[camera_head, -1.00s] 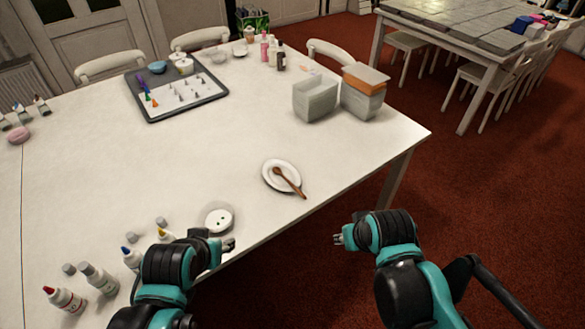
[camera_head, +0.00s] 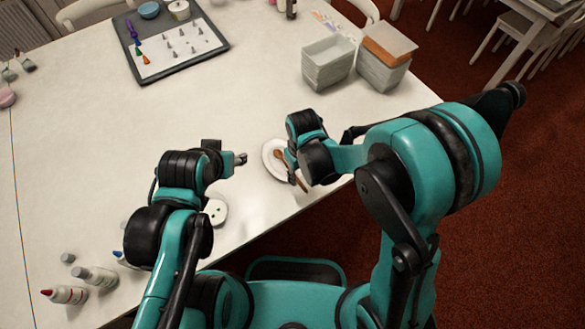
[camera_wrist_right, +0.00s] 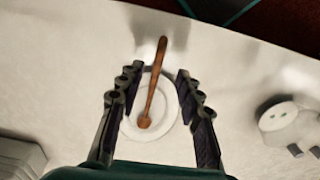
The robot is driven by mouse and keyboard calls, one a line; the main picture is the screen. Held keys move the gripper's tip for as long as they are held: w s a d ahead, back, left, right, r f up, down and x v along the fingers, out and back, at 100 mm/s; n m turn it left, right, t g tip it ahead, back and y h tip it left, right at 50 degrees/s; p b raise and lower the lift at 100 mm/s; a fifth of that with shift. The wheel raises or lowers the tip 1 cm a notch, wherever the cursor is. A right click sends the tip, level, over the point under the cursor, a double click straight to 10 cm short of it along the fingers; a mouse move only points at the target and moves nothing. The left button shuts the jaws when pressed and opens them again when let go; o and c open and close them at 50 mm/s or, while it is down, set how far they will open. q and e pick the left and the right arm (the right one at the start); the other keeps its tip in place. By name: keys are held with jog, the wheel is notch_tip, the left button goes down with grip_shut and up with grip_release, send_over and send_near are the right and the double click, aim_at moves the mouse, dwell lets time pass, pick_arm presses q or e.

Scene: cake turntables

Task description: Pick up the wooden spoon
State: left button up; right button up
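The wooden spoon (camera_wrist_right: 153,84) lies across a white plate (camera_wrist_right: 135,130) on the table, with its handle reaching past the plate's rim. In the right wrist view it runs between the two open fingers of my right gripper (camera_wrist_right: 152,98), which has nothing in its grip. In the head view my right gripper (camera_head: 291,167) is over the plate (camera_head: 268,150) and partly hides the spoon (camera_head: 302,184). My left gripper (camera_head: 240,158) is above the table to the left of the plate. Its fingers are too small to judge.
White bottles (camera_head: 95,275) stand at the front left. Grey containers (camera_head: 327,62) and a tray with small cones (camera_head: 180,60) are farther back. The table around the plate is mostly clear.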

aim_at(300, 182)
jog(key=f+b, duration=0.2)
jog(key=f, duration=0.3)
jog(key=shift+w+f, duration=0.2)
grip_shut()
jog(key=shift+r, duration=0.15)
notch_tip(300, 182, up, 5)
jog(key=shift+f+p, duration=0.2)
jog(key=shift+p, duration=0.9)
jog(key=s+d+r+p, duration=0.3)
jog(key=s+d+r, duration=0.3)
jog(key=d, duration=0.3)
jog(key=shift+s+d, duration=0.2)
jog(key=shift+d, duration=0.2)
jog(key=shift+r, duration=0.1)
